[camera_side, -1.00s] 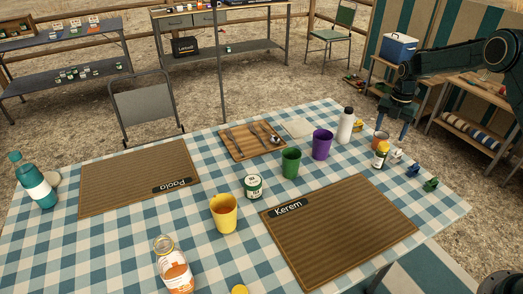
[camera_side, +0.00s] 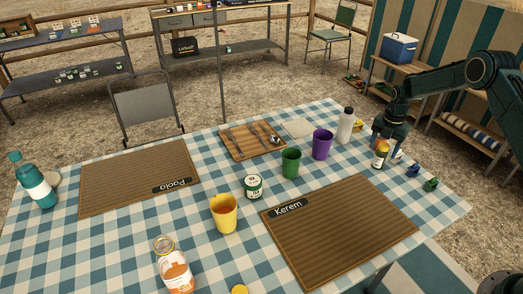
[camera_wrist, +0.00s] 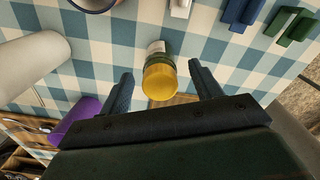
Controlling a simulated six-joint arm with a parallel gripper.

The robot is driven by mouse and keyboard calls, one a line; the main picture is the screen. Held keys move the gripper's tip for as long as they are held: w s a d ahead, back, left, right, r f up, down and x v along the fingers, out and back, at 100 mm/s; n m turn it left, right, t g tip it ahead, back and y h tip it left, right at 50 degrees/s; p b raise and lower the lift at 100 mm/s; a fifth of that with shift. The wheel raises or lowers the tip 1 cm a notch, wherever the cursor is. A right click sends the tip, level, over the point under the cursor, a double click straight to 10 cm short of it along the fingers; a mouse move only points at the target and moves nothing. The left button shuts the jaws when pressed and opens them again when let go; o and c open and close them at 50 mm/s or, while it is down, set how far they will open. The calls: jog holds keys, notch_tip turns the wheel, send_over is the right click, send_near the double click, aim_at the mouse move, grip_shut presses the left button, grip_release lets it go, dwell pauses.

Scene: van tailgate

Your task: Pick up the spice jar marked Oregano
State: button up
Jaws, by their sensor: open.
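A small spice jar (camera_side: 380,157) with a yellow lid and a pale label stands upright near the right end of the checked table. In the wrist view the jar (camera_wrist: 159,80) shows its yellow lid between my two fingers, with gaps on both sides. Its label is too small to read, so I cannot tell if it says Oregano. My gripper (camera_side: 384,146) is open and empty, pointing down above and around the jar's place; its fingers (camera_wrist: 160,72) also show in the wrist view. Another jar (camera_side: 253,187), white and green, stands mid-table; its label is unreadable.
A white bottle (camera_side: 345,126) and purple cup (camera_side: 322,145) stand left of the gripper. Blue (camera_side: 413,170) and green (camera_side: 431,185) clips lie to its right. A brown placemat (camera_side: 340,232) marked Kerem lies in front, clear on top.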

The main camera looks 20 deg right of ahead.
jog(key=shift+f, duration=1.2)
jog(key=c, duration=1.1)
jog(key=shift+r, duration=0.2)
notch_tip(320, 180, up, 20)
jog(key=shift+f, duration=0.15)
